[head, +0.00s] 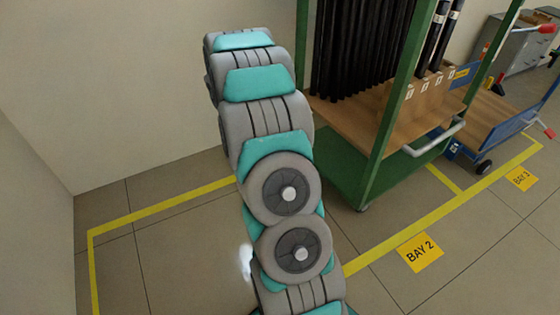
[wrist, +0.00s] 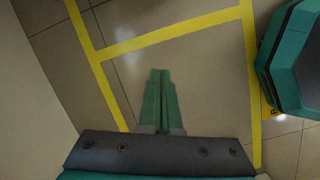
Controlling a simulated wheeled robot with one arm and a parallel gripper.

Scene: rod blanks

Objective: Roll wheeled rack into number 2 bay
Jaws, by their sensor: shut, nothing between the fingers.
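The wheeled rack (head: 383,125) is a green frame with wooden shelves, a grey handle and casters. It holds several dark upright rods. It stands upright on the floor behind the yellow front line, beside the orange BAY 2 label (head: 420,252). Its near corner caster is just inside that line; its left side is partly hidden by my arm. My gripper (wrist: 160,72) shows in the wrist view with its green fingers together, empty, above bare tiled floor with yellow lines. It is not visible in the head view, and no part of it touches the rack there.
A blue cart (head: 490,125) with a wooden deck and red grips stands to the right, by the BAY 3 label (head: 520,179). A grey cabinet (head: 522,50) is behind it. Yellow-lined floor (head: 160,255) at left is clear, bounded by pale walls.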

